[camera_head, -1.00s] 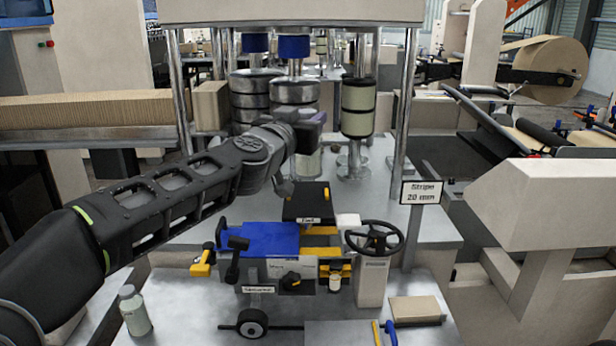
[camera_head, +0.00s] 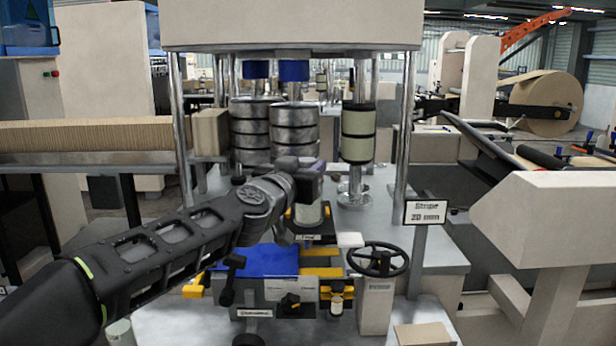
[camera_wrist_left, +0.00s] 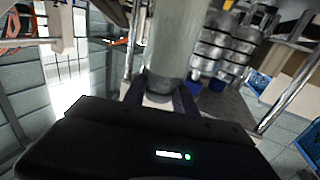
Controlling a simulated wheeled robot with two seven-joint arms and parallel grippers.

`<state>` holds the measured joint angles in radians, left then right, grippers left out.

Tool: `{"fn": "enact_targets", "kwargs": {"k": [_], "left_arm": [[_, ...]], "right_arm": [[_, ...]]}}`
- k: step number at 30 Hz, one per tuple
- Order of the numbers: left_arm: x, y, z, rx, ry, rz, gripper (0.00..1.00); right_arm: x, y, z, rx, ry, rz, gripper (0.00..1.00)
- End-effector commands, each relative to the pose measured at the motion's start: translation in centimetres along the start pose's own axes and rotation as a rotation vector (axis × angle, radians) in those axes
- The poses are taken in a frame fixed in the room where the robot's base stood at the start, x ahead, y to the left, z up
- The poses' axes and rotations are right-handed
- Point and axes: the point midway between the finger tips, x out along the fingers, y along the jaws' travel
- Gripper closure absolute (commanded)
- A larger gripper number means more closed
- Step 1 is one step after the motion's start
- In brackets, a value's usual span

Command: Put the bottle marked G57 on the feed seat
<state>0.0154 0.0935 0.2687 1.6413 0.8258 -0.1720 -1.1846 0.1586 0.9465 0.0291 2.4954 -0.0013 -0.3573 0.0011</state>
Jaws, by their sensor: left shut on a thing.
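My left gripper (camera_head: 306,180) is shut on a pale, greyish-green bottle (camera_head: 308,214), which hangs below the fingers and looks upright. The bottle also fills the upper middle of the left wrist view (camera_wrist_left: 168,45), between the gripper's fingers (camera_wrist_left: 162,98). Its marking is not readable. The feed seat, a black plate with a small white label (camera_head: 312,238), lies directly under the bottle on the blue and yellow machine. The bottle's lower end is at or just above the plate; I cannot tell if they touch. My right gripper is not in view.
A second bottle (camera_head: 121,332) stands at the lower left, partly cut off. A handwheel (camera_head: 377,259) and a sign reading 20 mm (camera_head: 426,212) are right of the seat. Steel posts (camera_head: 402,140) and stacked rolls (camera_head: 295,128) stand behind.

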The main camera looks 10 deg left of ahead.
Motion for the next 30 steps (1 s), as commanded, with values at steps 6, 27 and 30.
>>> {"fn": "enact_targets", "kwargs": {"k": [6, 27, 30], "left_arm": [[-0.03, 0.01, -0.25, 0.000, 0.002, 0.000, 1.00], [-0.01, 0.00, -0.22, 0.000, 0.000, 0.000, 0.45], [-0.63, -0.01, -0.23, 0.001, 0.001, 0.000, 0.45]], "right_arm": [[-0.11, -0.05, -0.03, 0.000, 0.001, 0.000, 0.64], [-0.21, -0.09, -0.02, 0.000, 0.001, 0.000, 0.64], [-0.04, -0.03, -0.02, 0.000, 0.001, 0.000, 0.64]]}}
